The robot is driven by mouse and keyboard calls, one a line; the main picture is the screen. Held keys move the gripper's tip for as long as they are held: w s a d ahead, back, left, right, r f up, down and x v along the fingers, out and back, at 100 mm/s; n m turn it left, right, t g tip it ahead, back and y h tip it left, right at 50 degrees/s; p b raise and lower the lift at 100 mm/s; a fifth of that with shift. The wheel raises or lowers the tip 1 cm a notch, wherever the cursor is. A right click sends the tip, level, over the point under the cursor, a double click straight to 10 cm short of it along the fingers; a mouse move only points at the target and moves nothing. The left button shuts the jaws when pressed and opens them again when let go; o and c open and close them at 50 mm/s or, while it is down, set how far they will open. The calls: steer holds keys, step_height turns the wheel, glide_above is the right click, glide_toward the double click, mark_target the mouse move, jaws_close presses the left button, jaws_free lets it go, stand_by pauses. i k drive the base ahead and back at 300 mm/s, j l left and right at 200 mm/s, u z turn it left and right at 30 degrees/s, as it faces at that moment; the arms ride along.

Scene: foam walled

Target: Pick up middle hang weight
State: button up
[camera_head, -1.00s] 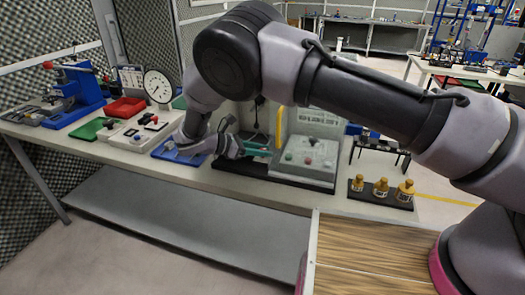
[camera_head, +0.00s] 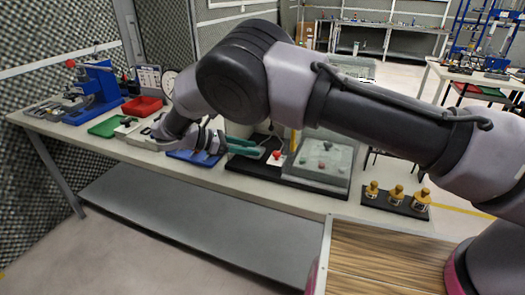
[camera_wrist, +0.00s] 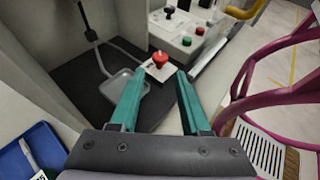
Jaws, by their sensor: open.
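Three brass hang weights stand upright in a row on a black stand at the right of the bench in the head view. The middle hang weight (camera_head: 396,194) has one weight on each side, and the right one looks largest. My gripper (camera_head: 256,147) is well to the left of them, over the black base of a grey machine. In the wrist view its two teal fingers (camera_wrist: 160,78) are apart with nothing held between them. The hang weights do not show in the wrist view.
A red knob on a white plate (camera_wrist: 157,65) lies ahead of my fingers. The grey control box (camera_head: 320,160) stands between my gripper and the weights. A blue tray (camera_wrist: 32,150) is at the left. A wooden-topped surface (camera_head: 385,260) is in front of the weights.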

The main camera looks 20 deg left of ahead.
mark_target(395, 196)
steer(key=k+j, duration=0.15)
steer(key=j, duration=0.15)
steer(key=k+j, duration=0.1)
steer(key=j, duration=0.2)
steer(key=k+j, duration=0.15)
steer(key=j, duration=0.15)
steer(key=k+j, duration=0.15)
steer(key=j, duration=0.2)
